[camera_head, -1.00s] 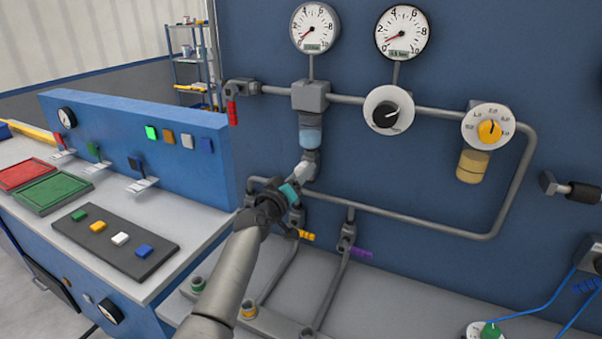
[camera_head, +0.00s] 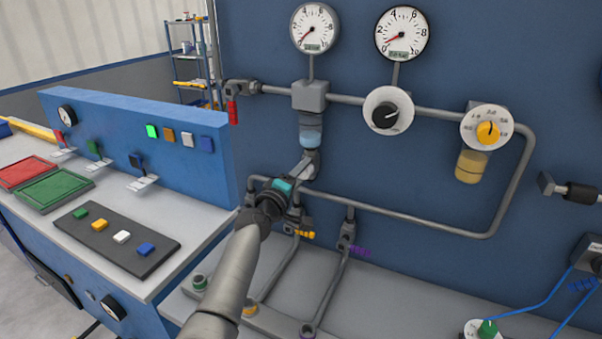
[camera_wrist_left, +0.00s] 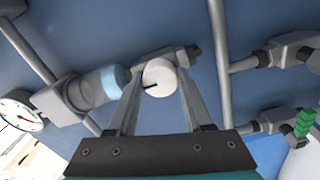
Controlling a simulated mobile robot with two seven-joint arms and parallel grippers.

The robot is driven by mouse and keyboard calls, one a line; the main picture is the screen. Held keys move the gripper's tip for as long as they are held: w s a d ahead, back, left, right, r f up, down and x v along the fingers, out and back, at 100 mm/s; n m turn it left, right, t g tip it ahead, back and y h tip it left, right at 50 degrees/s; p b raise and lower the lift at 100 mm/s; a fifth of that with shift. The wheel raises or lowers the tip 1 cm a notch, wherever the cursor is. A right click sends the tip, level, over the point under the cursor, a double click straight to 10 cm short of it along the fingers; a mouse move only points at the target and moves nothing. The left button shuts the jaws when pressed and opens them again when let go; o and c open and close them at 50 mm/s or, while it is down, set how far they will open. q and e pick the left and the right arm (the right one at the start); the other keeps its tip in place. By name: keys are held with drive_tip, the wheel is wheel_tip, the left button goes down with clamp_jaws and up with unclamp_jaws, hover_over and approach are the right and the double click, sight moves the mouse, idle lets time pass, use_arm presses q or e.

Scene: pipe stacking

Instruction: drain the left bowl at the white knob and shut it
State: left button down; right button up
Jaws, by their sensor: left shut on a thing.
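The left bowl (camera_head: 311,137) hangs under a grey block on the pipe, with pale blue liquid in its lower part. In the left wrist view the bowl (camera_wrist_left: 100,88) lies left of the white knob (camera_wrist_left: 160,79), a round white disc with a dark mark. My left gripper (camera_head: 302,170) is just below the bowl. In the left wrist view its two fingers reach up on either side of the knob and are shut on it. In the head view the fingers mostly hide the knob.
A second bowl with yellow liquid (camera_head: 472,166) hangs at the right under a yellow dial (camera_head: 487,128). Pipes and valves with an orange handle (camera_head: 305,234) and a purple handle (camera_head: 360,251) lie close below my left gripper. A button console (camera_head: 140,150) stands left.

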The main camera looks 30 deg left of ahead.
idle(0.4)
use_arm(q)
drive_tip(key=shift+c, duration=1.5)
unclamp_jaws()
drive_tip(key=shift+s, duration=0.1)
drive_tip(key=s+p, duration=0.1)
drive_tip(key=s, duration=1.4)
drive_tip(key=shift+p, duration=0.3)
